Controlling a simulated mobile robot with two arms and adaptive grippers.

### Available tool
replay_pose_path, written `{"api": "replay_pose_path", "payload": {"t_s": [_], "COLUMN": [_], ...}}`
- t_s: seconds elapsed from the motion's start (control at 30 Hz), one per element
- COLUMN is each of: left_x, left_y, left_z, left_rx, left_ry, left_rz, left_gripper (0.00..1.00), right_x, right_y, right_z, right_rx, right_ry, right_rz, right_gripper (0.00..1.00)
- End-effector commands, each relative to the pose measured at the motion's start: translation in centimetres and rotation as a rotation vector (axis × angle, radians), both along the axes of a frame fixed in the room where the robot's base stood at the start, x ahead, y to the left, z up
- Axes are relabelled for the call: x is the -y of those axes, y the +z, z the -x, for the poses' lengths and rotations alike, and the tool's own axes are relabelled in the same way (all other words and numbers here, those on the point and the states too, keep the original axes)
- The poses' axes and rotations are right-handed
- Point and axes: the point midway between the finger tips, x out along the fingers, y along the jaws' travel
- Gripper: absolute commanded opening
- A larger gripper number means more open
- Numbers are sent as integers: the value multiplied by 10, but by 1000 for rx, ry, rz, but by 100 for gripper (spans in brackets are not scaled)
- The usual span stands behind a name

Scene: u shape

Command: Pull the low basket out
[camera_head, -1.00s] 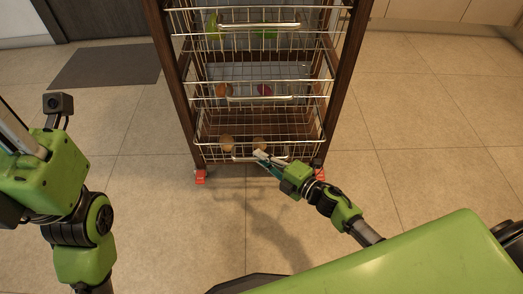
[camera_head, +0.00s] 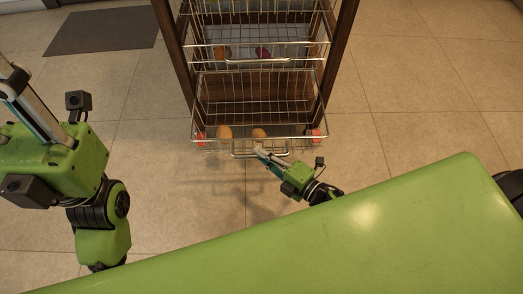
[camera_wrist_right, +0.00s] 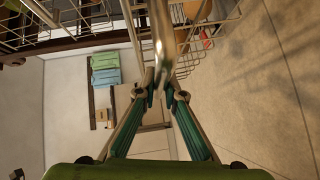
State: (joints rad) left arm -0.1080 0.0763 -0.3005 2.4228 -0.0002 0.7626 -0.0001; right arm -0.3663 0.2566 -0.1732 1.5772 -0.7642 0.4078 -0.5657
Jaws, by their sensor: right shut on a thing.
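The low basket (camera_head: 208,124) is a wire basket at the bottom of a dark wooden rack, and it sticks out of the rack's front. Two round brown items (camera_head: 225,132) lie near its front. Its handle (camera_head: 246,154) is a metal bar on the front side. My right gripper (camera_head: 261,150) is shut on this handle. In the right wrist view the bar (camera_wrist_right: 163,50) passes between the fingertips of the gripper (camera_wrist_right: 162,92). My left arm stands at the left of the head view, and its fingers are not visible.
Higher wire baskets (camera_head: 200,53) sit above the low one, with a red item (camera_head: 263,52) in one. The rack's wooden posts (camera_head: 340,50) flank the baskets. The tiled floor (camera_head: 420,110) is clear on the right. A dark mat (camera_head: 100,30) lies at the back left.

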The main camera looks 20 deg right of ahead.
Motion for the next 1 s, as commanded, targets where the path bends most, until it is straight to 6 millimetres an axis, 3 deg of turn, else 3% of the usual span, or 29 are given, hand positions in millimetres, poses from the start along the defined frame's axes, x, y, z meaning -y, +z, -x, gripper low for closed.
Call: {"api": "replay_pose_path", "payload": {"t_s": [0.17, 0.2, 0.27, 0.67, 1.0], "left_x": [0, 0, 0, 0, 0], "left_y": [0, 0, 0, 0, 0], "left_z": [0, 0, 0, 0, 0], "left_rx": [0, 0, -1, 1, 0], "left_ry": [0, 0, -1, 1, 0], "left_rz": [0, 0, 0, -2, -1], "left_gripper": [34, 34, 34, 34, 34], "right_x": [1, 1, 0, 3, 34], "right_y": [-1, -1, 0, 0, 8], "right_z": [0, 0, 0, 4, 61], "right_rx": [-1, -1, -1, -1, -5], "right_ry": [-1, -1, -1, 0, -1], "right_rz": [1, 1, 1, 0, 0], "right_gripper": [0, 17, 27, 27, 27]}}
